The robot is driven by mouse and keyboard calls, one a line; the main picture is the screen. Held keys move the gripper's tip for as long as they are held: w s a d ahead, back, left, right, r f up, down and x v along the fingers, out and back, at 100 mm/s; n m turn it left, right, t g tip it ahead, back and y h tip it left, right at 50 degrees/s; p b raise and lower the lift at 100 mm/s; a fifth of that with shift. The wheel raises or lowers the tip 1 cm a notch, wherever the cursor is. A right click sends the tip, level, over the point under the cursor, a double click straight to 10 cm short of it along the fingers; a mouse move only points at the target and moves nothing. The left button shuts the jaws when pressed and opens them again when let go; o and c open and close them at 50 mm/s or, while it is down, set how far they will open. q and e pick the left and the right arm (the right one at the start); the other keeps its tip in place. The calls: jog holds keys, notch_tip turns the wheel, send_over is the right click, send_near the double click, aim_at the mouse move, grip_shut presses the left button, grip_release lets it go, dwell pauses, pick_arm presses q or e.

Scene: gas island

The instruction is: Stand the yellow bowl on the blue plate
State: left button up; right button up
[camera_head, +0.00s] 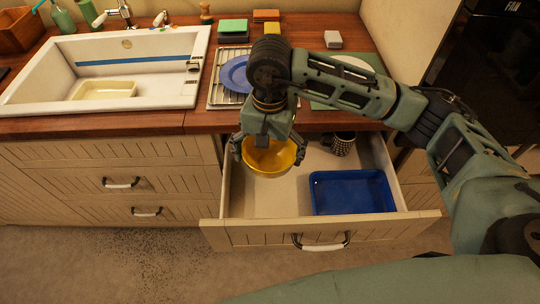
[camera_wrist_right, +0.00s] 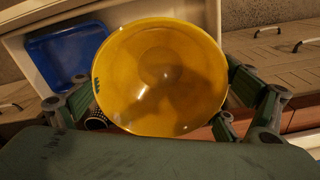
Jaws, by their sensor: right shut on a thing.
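The yellow bowl (camera_head: 270,160) is in my right gripper (camera_head: 268,148), over the open drawer. In the right wrist view the bowl (camera_wrist_right: 160,78) fills the middle, with gripper fingers (camera_wrist_right: 160,110) on both sides of it. The right gripper is shut on the bowl. The blue plate (camera_head: 235,74) lies on a rack on the counter, behind the gripper, and is partly hidden by my right arm. My left gripper does not show.
The open drawer (camera_head: 262,235) holds a blue tray (camera_head: 352,192) and a dark patterned cup (camera_head: 343,143). A white sink (camera_head: 105,68) is left of the rack (camera_head: 214,98). Sponges (camera_head: 233,27) lie behind the plate.

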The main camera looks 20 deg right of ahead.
aim_at(270, 163)
jog(key=shift+r+p, duration=1.05)
jog(key=shift+r, duration=1.95)
